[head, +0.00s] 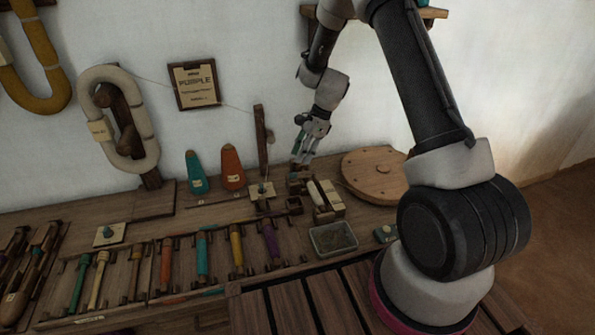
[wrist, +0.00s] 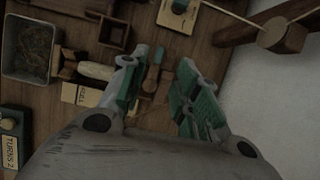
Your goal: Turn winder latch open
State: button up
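The winder (head: 317,198) is a small wooden block assembly on the bench, with a pale cylinder lying across it. In the wrist view the pale cylinder (wrist: 96,70) lies left of my fingers. A short brown wooden lever (wrist: 152,76), which looks like the latch, stands between my fingertips. My gripper (wrist: 160,82) is open, with green-padded fingers on either side of this lever. I cannot tell whether either finger touches it. In the head view my gripper (head: 303,160) points down just above the back of the winder. The latch is not clear in that view.
A grey tray of dark scraps (head: 333,238) lies in front of the winder. A round wooden disc (head: 375,173) lies to its right. A wooden post (head: 261,140) stands to its left, near the wall. Several coloured bobbins lie in the rack at the front left.

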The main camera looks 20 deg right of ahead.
aim_at(295, 173)
jog(key=x, duration=0.7)
jog(key=shift+a+f, duration=0.15)
jog(key=shift+f, duration=0.1)
jog(key=shift+c, duration=0.4)
grip_shut()
